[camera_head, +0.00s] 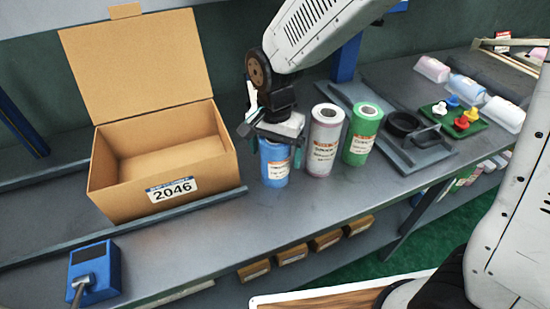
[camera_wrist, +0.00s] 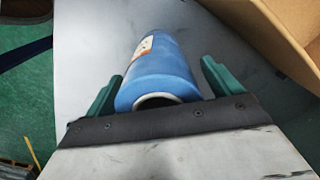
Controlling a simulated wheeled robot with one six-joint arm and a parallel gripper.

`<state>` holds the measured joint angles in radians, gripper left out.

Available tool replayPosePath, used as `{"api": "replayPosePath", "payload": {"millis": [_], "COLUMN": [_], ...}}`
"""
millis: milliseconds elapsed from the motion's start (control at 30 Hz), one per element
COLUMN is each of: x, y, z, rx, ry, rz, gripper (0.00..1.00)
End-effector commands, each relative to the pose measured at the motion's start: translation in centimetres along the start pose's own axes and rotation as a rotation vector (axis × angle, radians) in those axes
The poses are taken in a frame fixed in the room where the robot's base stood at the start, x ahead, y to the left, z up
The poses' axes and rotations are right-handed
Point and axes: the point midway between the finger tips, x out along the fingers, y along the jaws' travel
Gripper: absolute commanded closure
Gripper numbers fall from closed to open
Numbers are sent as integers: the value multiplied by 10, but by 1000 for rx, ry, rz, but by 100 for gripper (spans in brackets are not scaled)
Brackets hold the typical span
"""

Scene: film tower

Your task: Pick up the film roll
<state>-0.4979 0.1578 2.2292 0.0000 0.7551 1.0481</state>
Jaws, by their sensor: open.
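A blue film roll (camera_head: 274,166) stands upright on the grey bench, right of the cardboard box, with a white label on its side. My gripper (camera_head: 275,142) is over its top, pointing down. In the wrist view the blue film roll (camera_wrist: 160,68) lies between the two green fingers of my gripper (camera_wrist: 160,80). The fingers are open, with a visible gap on the right side and a smaller one on the left. A pinkish-white film roll (camera_head: 324,142) and a green film roll (camera_head: 362,135) stand upright to the right of the blue one.
The open cardboard box (camera_head: 140,180) labelled 2046 stands close on the left and is empty where visible. A black ring on a grey fixture (camera_head: 403,125) and a green tray (camera_head: 455,120) with coloured knobs are on the right. A blue device (camera_head: 95,270) sits at front left. Bench front is clear.

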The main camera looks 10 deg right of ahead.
Motion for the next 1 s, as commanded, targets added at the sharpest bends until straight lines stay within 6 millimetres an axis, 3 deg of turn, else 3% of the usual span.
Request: {"api": "replayPosePath", "payload": {"millis": [200,400,467,767,1000], "x": [0,0,0,-4,-26], "y": [0,0,0,0,-1], "z": [0,0,0,0,-1], "rx": [0,0,0,0,0], "ry": [0,0,1,1,3], "rz": [-1,-1,-2,-2,-5], "gripper": [12,68,77,77,77]}}
